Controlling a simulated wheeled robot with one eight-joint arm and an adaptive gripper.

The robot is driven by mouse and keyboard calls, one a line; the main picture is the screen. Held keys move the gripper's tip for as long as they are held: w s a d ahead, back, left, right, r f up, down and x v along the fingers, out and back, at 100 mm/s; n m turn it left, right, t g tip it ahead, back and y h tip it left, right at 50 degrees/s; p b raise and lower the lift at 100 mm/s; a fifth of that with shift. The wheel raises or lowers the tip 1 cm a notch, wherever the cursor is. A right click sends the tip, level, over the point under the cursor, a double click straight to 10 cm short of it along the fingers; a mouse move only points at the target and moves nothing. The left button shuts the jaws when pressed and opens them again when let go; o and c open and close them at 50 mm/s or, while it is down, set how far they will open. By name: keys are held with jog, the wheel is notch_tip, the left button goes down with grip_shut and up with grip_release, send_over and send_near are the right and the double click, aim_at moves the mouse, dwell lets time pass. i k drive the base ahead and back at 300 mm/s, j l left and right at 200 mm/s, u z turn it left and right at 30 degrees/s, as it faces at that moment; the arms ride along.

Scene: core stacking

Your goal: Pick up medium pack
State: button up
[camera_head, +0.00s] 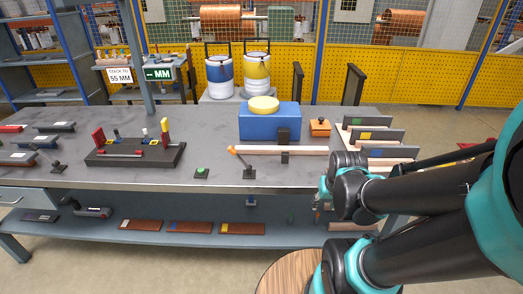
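I cannot tell for sure which thing is the medium pack. Three flat grey pieces stand on pale strips at the right of the bench: one with a green mark (385,121), one with a yellow mark (388,135) and one with a blue mark (400,152). My gripper (321,193) seems to be at the bench's front edge, below and left of these pieces. It is small and largely hidden by my dark and teal arm, so its fingers cannot be made out. Nothing is clearly seen in its grasp.
A blue block with a yellow disc (270,122) stands mid-bench. A black fixture with red and yellow posts (135,155) is left of it. A pale bar (300,150) lies in front. Brown plates (190,227) lie on the lower shelf. The grey bench top (215,165) has clear patches.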

aim_at(38, 139)
jog(key=j, duration=0.45)
jog(key=u, duration=1.85)
jog(key=z, duration=0.35)
jog(key=i+j+z, duration=0.4)
jog(key=j, duration=0.15)
jog(key=j+z, duration=0.2)
jog(key=i+j, duration=0.15)
jog(key=j, duration=0.25)
jog(key=i+j+z, duration=0.1)
jog(key=j, duration=0.35)
jog(key=i+j, duration=0.15)
jog(key=j, duration=0.25)
jog(key=i+j+z, duration=0.1)
jog(key=j, duration=0.35)
jog(key=i+j, duration=0.15)
jog(key=j, duration=0.25)
jog(key=i+j+z, duration=0.1)
jog(key=j, duration=0.35)
